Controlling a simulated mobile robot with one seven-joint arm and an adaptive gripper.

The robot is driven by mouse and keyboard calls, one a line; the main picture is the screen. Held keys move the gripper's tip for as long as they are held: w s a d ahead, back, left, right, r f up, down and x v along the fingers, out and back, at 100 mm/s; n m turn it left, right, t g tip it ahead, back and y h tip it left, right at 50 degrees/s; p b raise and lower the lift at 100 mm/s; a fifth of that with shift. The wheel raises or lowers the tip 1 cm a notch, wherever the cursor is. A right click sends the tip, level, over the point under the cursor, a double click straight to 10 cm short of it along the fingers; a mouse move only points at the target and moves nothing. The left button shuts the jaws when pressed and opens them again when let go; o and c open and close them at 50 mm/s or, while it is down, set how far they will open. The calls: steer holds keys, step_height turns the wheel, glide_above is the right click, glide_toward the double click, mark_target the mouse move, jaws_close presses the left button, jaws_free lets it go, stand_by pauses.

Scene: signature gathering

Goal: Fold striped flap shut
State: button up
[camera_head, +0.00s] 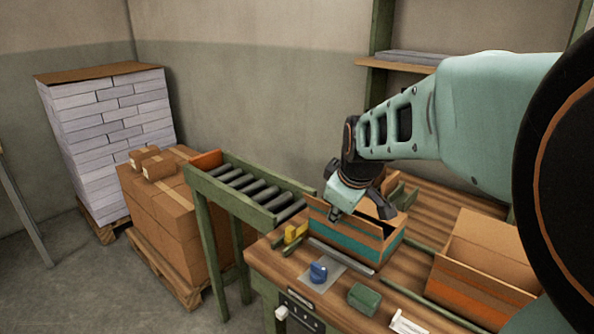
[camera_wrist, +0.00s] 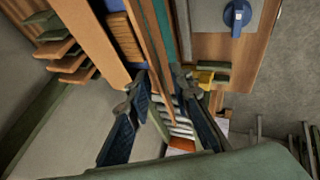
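A cardboard box (camera_head: 340,230) with a teal stripe along its front stands open on the wooden table, near the roller conveyor. Its teal stripe also shows at the top of the wrist view (camera_wrist: 164,20). My gripper (camera_head: 358,208) is over the conveyor-side end of this box, pointing down. In the wrist view my gripper (camera_wrist: 155,88) has its two dark fingers spread apart, with brown board edges of the box running between them. I cannot tell whether either finger touches the board. My gripper and arm hide part of the box's far side and inside.
A second open box (camera_head: 490,245) with an orange stripe stands at the right. A blue-handled thing (camera_head: 318,271) on a grey plate, a green block (camera_head: 364,298) and a yellow piece (camera_head: 295,233) lie near the front. The roller conveyor (camera_head: 250,190) adjoins the table's left.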

jaws_close()
steer(key=shift+r, duration=0.1)
